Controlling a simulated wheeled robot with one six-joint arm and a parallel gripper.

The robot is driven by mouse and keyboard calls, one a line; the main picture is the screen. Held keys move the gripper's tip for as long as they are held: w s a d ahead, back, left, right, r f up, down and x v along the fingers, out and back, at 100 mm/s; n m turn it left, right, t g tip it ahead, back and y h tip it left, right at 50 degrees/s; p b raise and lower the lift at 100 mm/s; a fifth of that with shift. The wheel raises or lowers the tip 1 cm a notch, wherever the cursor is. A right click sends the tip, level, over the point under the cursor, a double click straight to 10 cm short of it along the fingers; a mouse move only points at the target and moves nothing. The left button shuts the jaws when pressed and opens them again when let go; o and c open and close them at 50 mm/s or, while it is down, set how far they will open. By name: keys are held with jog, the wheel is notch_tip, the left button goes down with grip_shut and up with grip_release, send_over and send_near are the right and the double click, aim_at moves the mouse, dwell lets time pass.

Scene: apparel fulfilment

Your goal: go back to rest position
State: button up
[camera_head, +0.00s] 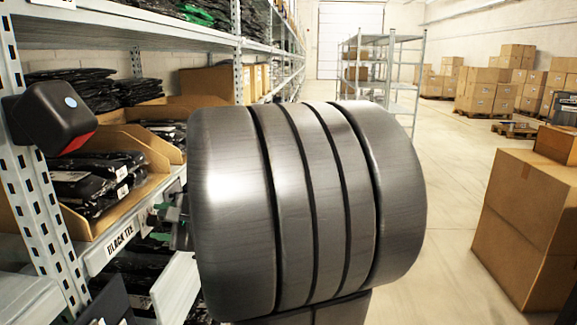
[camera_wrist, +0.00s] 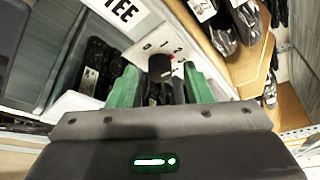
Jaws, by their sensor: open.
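My gripper (camera_wrist: 160,88) shows in the wrist view with its two green fingers apart, so it is open. Dark shapes show between and behind the fingers; I cannot tell whether any of them touches a finger. No garment is clearly held. In the head view my large grey arm link fills the middle and hides most of my gripper. Only a small green and dark part shows at its left edge, close to the shelf front with the label "BLACK TEE" (camera_head: 122,239). That label also shows in part in the wrist view (camera_wrist: 122,10).
A metal shelf rack (camera_head: 50,220) stands close on the left, with a cardboard bin (camera_head: 160,160) of black bagged garments (camera_head: 95,180). A black device (camera_head: 48,118) is on its post. Cardboard boxes (camera_head: 530,225) stand at right. The aisle floor (camera_head: 440,150) between is clear.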

jog(key=shift+w+r+m+g+h+p, duration=0.15)
jog(key=shift+m+g+p, duration=0.7)
jog(key=shift+p, duration=2.05)
jog(key=shift+r+m+g+h+p, duration=0.25)
jog(key=shift+m+p, duration=1)
jog(key=shift+p, duration=1.6)
jog(key=m+g+p, duration=0.2)
jog(key=p, duration=0.3)
jog(key=shift+w+p, duration=0.15)
jog(key=shift+p, duration=0.25)
jog(key=shift+m+g+p, duration=0.3)
jog(key=shift+m+p, duration=0.3)
jog(key=shift+p, duration=0.1)
jog(key=shift+f, duration=0.15)
